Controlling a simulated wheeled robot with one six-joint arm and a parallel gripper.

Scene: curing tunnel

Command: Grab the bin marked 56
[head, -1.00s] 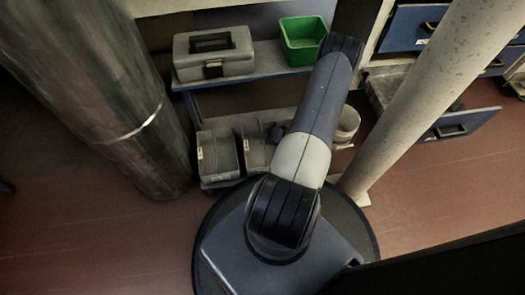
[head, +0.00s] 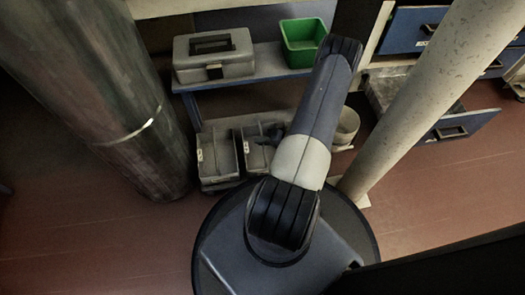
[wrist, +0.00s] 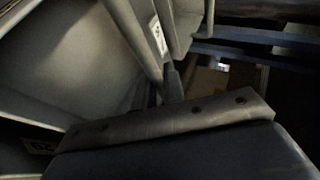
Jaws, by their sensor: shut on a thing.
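Grey open bins stand side by side on the low shelf: a left bin (head: 217,160) and a middle bin (head: 258,157), each with a small pale label too small to read in the head view. My gripper (head: 276,132) is at the middle bin's far right side, partly hidden behind my arm. In the wrist view a gripper finger (wrist: 173,85) is against a grey bin wall (wrist: 130,38), and the jaws are shut on it. A white label (wrist: 158,36) beside it is tilted and not clearly legible, so I cannot confirm 56.
A grey toolbox (head: 214,56) and a green bin (head: 303,42) stand on the blue shelf above. A round pale container (head: 347,126) is right of my arm. A large dark cylinder (head: 125,95) stands left, a pale slanted post (head: 415,95) right. An open drawer (head: 455,128) juts out behind the post.

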